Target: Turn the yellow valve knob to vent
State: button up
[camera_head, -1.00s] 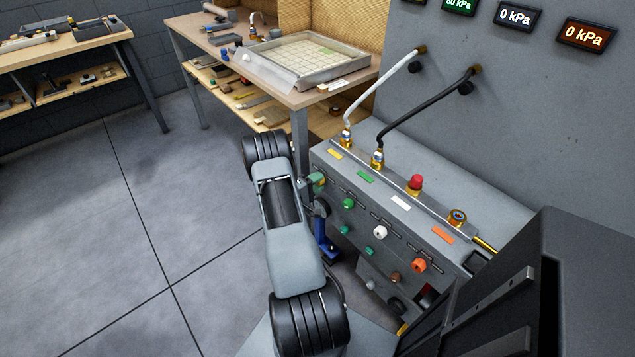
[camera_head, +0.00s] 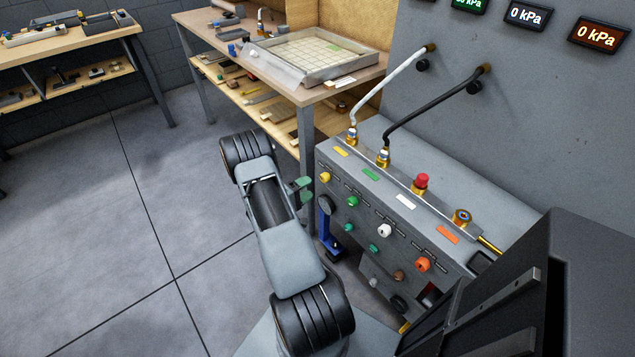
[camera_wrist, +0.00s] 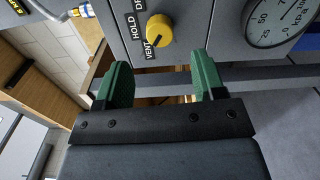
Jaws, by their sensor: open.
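The yellow valve knob (camera_head: 325,177) is at the left end of the grey panel's upper row of knobs. In the wrist view the yellow knob (camera_wrist: 160,32) shows close up, beside printed labels reading VENT and HOLD and a third, cut-off label. The VENT label (camera_wrist: 151,48) sits at its lower left. I cannot clearly tell which label the knob points to. My gripper (camera_head: 303,190) is just left of the panel. In the wrist view its green fingers (camera_wrist: 160,82) are spread and empty, below the knob and apart from it.
Green (camera_head: 352,201), white (camera_head: 384,230) and orange (camera_head: 422,264) knobs follow along the panel. A round gauge (camera_wrist: 281,18) is right of the yellow knob. A workbench with a gridded tray (camera_head: 310,78) stands behind. Open floor lies left of my arm.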

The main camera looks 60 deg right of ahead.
jog(key=v, duration=0.6)
jog(key=shift+a, duration=0.2)
